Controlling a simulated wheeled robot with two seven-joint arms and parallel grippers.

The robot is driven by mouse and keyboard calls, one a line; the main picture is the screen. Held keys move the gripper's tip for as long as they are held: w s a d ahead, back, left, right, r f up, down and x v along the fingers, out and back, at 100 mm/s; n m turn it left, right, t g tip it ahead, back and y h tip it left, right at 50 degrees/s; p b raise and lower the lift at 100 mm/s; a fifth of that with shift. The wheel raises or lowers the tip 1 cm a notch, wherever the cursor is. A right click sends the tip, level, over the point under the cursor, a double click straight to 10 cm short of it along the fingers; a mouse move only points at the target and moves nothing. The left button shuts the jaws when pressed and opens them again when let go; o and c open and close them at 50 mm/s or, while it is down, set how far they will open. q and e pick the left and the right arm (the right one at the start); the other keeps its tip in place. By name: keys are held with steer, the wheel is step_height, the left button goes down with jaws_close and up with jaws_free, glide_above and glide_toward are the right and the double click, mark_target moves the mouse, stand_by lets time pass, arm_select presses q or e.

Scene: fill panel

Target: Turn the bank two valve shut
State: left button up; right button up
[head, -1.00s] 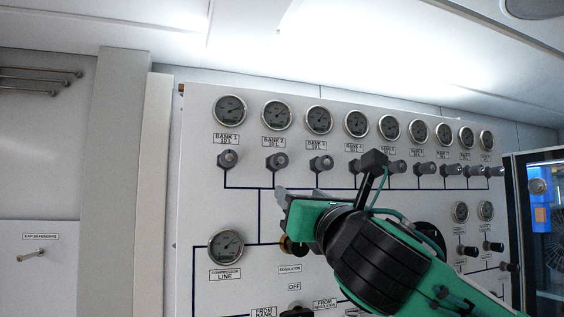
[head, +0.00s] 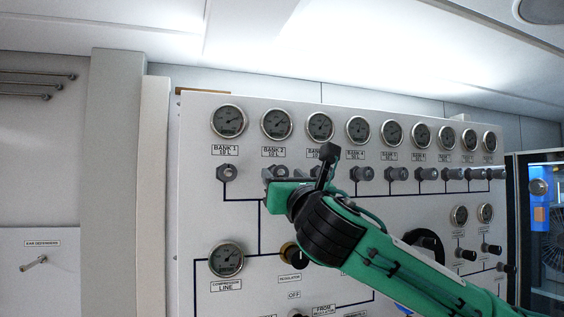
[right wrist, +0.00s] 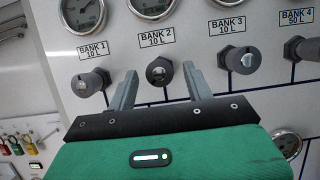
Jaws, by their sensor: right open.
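The bank two valve is a dark grey knob (right wrist: 159,72) below the "BANK 2 10 L" label (right wrist: 156,36) in the right wrist view. My right gripper (right wrist: 158,82) is open, with one finger on each side of this knob. I cannot tell whether the fingers touch it. In the head view my right gripper (head: 274,174) covers most of the valve, below the bank two gauge (head: 276,124). My left gripper is not in view.
The bank one valve (head: 227,173) is close on the left, and the bank three valve (right wrist: 243,58) is close on the right. The compressor line gauge (head: 226,259) and a regulator knob (head: 292,254) sit lower on the panel. A blue-lit cabinet (head: 541,215) stands at the far right.

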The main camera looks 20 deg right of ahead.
steer(key=shift+x, duration=0.8)
steer(key=shift+c, duration=0.2)
